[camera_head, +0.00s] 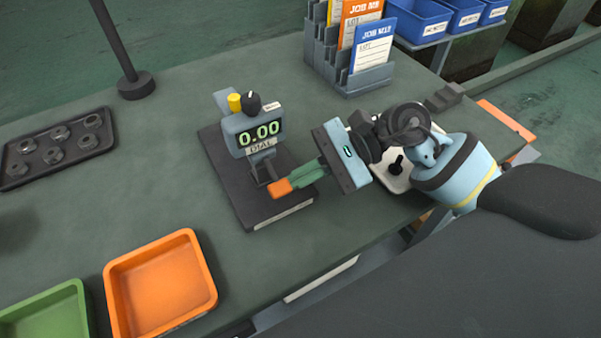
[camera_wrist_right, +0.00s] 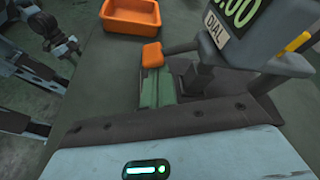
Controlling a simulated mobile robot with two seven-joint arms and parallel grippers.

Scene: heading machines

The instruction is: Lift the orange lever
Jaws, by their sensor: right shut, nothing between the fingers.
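The orange lever (camera_head: 280,188) is the orange tip of a short dark arm on the front of the dial gauge (camera_head: 255,133), which reads 0.00. The gauge stands on a dark block (camera_head: 262,212) on the table. My right gripper (camera_head: 294,182) comes in from the right, its green fingers shut and empty. Their tips are right at the orange lever. In the right wrist view the orange lever (camera_wrist_right: 152,53) shows just beyond the ends of the green fingers (camera_wrist_right: 157,72); I cannot tell whether they touch or lie under it. My left gripper is not clearly visible.
An orange tray (camera_head: 160,284) and a green tray (camera_head: 48,315) sit at the front left. A dark tray of round parts (camera_head: 60,148) lies at the far left. A card rack (camera_head: 345,70) stands behind. The table between gauge and dark tray is clear.

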